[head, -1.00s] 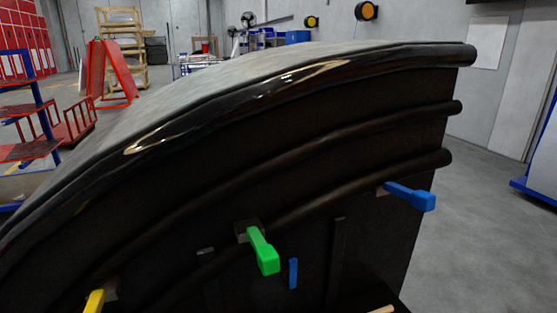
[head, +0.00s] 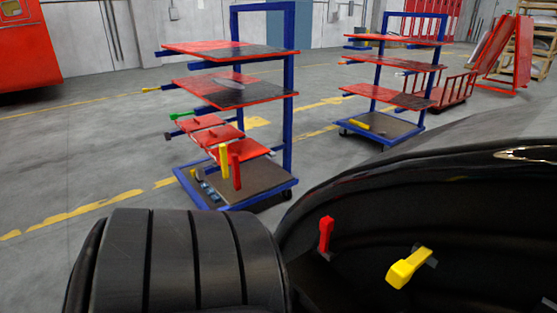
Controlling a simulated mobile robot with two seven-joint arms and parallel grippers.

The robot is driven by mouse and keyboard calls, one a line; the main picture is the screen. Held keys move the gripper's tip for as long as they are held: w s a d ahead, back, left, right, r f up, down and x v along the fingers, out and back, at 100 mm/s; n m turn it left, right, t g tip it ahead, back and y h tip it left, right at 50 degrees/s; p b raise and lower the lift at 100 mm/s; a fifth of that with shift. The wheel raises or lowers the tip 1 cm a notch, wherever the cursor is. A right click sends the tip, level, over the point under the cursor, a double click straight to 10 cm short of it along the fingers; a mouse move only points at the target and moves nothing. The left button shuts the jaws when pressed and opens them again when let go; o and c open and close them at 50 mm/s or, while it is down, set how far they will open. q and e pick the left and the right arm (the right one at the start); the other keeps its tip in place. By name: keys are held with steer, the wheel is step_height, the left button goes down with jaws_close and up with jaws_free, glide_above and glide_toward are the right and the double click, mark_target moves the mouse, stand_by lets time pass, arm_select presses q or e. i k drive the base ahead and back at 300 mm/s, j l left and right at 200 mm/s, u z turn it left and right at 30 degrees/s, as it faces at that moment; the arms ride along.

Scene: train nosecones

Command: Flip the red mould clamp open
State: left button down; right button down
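The red mould clamp (head: 326,236) shows in the head view, right of centre, on the left part of the large dark mould (head: 400,205). Its handle stands roughly upright. A yellow clamp (head: 408,267) sits to its right on the same mould, its handle slanting down to the left. Neither of my grippers is in view, and nothing is seen touching the red clamp.
A black ribbed rounded body (head: 180,262) fills the lower left, close to the mould. A blue-framed cart with red shelves (head: 235,90) stands behind, and a second similar cart (head: 395,70) stands farther right. Grey floor (head: 80,160) is clear at the left.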

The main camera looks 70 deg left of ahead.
mark_target(326, 226)
steer(key=u, duration=1.7)
